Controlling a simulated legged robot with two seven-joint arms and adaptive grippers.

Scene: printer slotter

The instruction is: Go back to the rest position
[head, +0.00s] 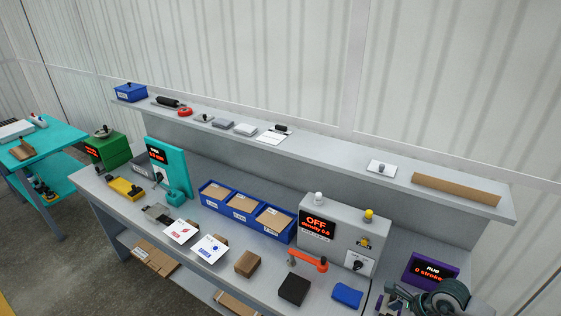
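My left arm and gripper are not in view. At the lower right, a dark grey rounded part looks like my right wrist, with my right gripper (400,298) at its left. It is over the bench end, in front of the purple rub display (432,270). Its fingers blend with the parts behind and are cut by the picture's bottom edge, so I cannot tell whether they are open or whether they hold anything.
A shelf (335,150) runs behind. A teal table (50,147) stands left.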

